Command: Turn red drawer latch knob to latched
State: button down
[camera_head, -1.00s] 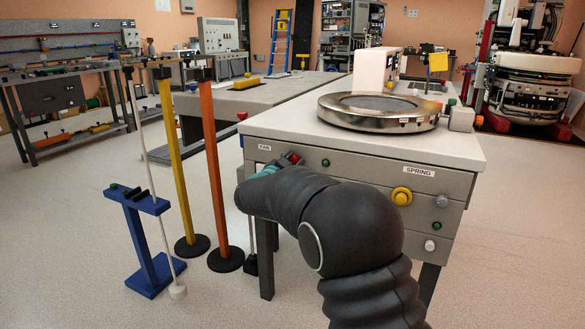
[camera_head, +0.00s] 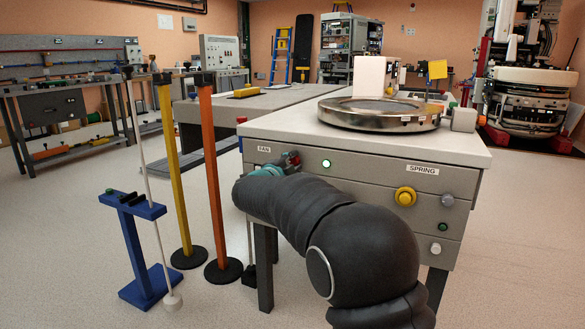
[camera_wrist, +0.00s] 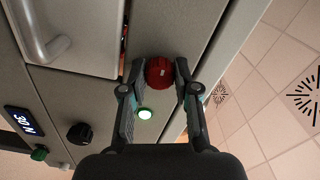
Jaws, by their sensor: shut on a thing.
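The red drawer latch knob (camera_wrist: 159,72) sits on the grey drawer front, between the two fingers of my gripper (camera_wrist: 158,75) in the wrist view. A pale line shows on the knob's face. My gripper is shut on the knob, one finger on each side. In the head view my gripper (camera_head: 280,166) is at the left end of the bench front, near the FAN label, and the knob is mostly hidden there.
A yellow knob (camera_head: 405,196) and a grey knob (camera_head: 447,200) sit farther right on the bench front. A round metal chamber (camera_head: 380,114) stands on the benchtop. Yellow (camera_head: 178,170) and orange (camera_head: 212,180) posts and a blue stand (camera_head: 140,250) are on the floor to the left.

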jog(key=shift+m, duration=0.3)
jog(key=c, duration=0.9)
grip_release()
jog(key=shift+d, duration=0.1)
jog(key=shift+o, duration=0.2)
jog(key=v, duration=1.2)
